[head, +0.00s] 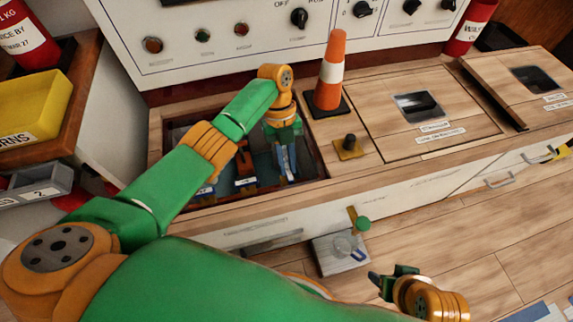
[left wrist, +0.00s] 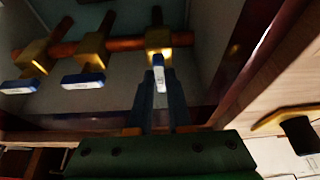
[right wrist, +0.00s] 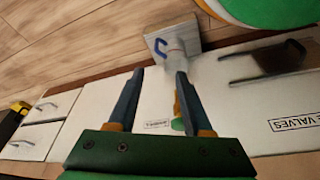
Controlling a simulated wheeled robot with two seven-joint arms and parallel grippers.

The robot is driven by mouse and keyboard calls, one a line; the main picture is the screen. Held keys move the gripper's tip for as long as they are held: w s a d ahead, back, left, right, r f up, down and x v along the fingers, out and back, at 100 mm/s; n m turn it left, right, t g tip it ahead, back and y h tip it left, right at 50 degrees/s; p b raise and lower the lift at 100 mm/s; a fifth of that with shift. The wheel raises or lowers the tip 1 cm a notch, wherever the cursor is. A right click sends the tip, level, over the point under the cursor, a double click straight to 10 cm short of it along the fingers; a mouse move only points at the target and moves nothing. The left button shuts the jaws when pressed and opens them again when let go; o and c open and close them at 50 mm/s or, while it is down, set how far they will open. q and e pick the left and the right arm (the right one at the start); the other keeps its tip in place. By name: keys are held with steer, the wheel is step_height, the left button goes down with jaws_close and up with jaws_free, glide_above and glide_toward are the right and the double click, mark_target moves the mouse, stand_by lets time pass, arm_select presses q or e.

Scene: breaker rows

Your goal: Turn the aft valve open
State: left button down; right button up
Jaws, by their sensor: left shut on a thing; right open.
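The left wrist view shows the left valve (left wrist: 30,58), the middle valve (left wrist: 92,50) and the right valve (left wrist: 158,40). The left two have blue-and-white handles lying crosswise in the picture. My left gripper (head: 288,168) reaches into the hatch and is shut on the right valve's handle (left wrist: 160,78), whose blue-and-white end shows between the fingers. I cannot read which valve is the aft one. My right gripper (right wrist: 157,85) is open and empty, in front of the cabinet front.
An orange-and-white cone (head: 331,72) and a black knob on a yellow plate (head: 349,148) stand right of the hatch. A control panel (head: 215,35) rises behind. Wooden lids (head: 375,118) lie to the right.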

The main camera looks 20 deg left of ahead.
steer(key=shift+w+a+r+t, duration=0.1)
steer(key=shift+w+r+t, duration=0.15)
steer(key=shift+w, duration=0.2)
steer(key=shift+w+a+r+t, duration=0.15)
steer(key=shift+w+t, duration=0.15)
steer(key=shift+w, duration=0.2)
steer(key=shift+w+a+r+t, duration=0.15)
steer(key=shift+w+t, duration=0.1)
steer(key=shift+w, duration=0.2)
arm_select(q)
steer(key=shift+s, duration=0.1)
steer(key=c, duration=0.8)
jaws_free()
steer(key=shift+c, duration=0.2)
arm_select(e)
steer(key=shift+d, duration=0.1)
arm_select(q)
steer(key=v, duration=0.5)
steer(key=shift+d, duration=0.1)
steer(key=shift+v, duration=1.05)
